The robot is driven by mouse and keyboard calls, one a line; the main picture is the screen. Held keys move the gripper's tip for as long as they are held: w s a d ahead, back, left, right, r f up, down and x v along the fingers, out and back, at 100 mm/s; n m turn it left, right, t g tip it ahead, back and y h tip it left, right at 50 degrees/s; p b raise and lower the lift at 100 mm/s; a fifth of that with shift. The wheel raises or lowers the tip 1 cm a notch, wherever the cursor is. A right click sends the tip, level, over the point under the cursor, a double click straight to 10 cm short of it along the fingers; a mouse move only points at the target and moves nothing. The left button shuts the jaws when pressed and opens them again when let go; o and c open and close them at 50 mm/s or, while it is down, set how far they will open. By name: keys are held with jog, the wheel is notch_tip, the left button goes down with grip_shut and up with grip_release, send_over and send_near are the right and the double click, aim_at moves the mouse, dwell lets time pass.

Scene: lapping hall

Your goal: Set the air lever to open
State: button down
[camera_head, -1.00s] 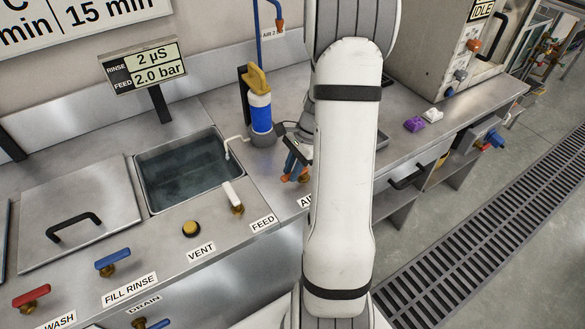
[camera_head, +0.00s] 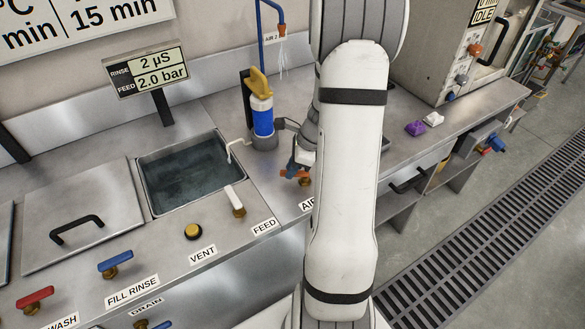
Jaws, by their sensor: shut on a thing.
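The air lever's brass base (camera_head: 304,180) shows just left of my forearm, behind the partly covered AIR label (camera_head: 307,204). My gripper (camera_head: 295,167) is at the lever, low over the counter, and is shut on it. Small blue and orange parts crowd together there, so I cannot clearly separate jaws from handle or read the lever's angle. My forearm hides the right side of this spot. Thin white streaks hang below the orange tip of the blue AIR 2 line (camera_head: 281,31).
A blue and yellow cartridge (camera_head: 262,115) stands just behind left of my gripper. The FEED lever (camera_head: 235,200), VENT button (camera_head: 193,231) and open water basin (camera_head: 185,178) lie to the left. Purple and white blocks (camera_head: 415,128) lie on the counter at right.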

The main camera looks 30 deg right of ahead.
jog(key=m, duration=0.2)
jog(key=m+t, duration=0.1)
jog(key=shift+w+d+r+h+p, duration=0.1)
jog(key=shift+w+d+h+p, duration=0.2)
jog(key=shift+w, duration=0.1)
jog(key=m, duration=0.2)
jog(key=d+m+h, duration=0.1)
jog(key=shift+w+m+t+p, duration=0.3)
jog(key=shift+t+p, duration=0.1)
jog(key=m, duration=0.1)
jog(key=d+m+h, duration=0.1)
jog(key=m, duration=0.1)
jog(key=m+h+p, duration=0.1)
jog(key=shift+w+d+m, duration=0.2)
jog(key=shift+d+m, duration=0.05)
jog(key=shift+m, duration=0.05)
jog(key=shift+d, duration=0.1)
jog(key=c, duration=1.3)
grip_release()
jog(key=p+v, duration=0.4)
jog(key=v, duration=0.3)
jog(key=shift+s+r, duration=0.3)
